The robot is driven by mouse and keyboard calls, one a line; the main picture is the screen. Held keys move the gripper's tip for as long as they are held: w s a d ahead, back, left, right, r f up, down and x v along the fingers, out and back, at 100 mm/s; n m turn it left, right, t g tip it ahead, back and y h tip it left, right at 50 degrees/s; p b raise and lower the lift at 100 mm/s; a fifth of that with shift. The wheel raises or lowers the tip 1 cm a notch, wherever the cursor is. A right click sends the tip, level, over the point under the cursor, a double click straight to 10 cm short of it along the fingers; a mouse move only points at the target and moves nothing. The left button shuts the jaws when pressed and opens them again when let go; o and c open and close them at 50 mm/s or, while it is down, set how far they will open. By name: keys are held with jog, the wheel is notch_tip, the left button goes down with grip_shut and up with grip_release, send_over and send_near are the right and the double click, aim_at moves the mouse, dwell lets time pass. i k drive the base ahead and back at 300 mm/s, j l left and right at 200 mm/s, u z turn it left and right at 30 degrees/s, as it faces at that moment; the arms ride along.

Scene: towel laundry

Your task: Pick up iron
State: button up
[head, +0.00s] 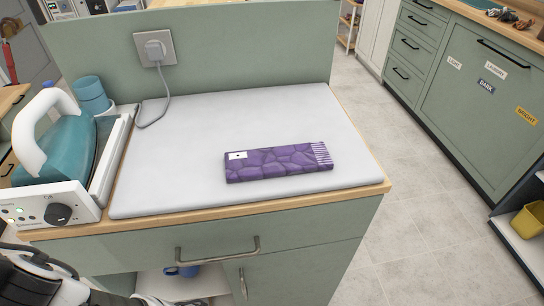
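The iron (65,148) has a teal body and a white looped handle. It rests on its white base station (48,205), which has a black knob and small lights, at the left end of the counter. Parts of my arm show at the bottom left corner, in front of and below the station. My gripper's fingers are not visible, so I cannot see whether they are open or shut. Nothing of mine touches the iron in this view.
A folded purple towel (279,162) lies on the white ironing pad (200,120). A grey cord runs from the wall socket (155,48) behind the pad. A blue cup-like container (92,95) stands behind the iron. Open floor (420,180) lies to the right.

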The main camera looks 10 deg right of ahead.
aim_at(67, 151)
jog(key=l+u, duration=0.15)
jog(key=u, duration=1.5)
jog(key=k+l+u, duration=0.1)
jog(key=k+l, duration=0.25)
jog(key=i+l, duration=0.25)
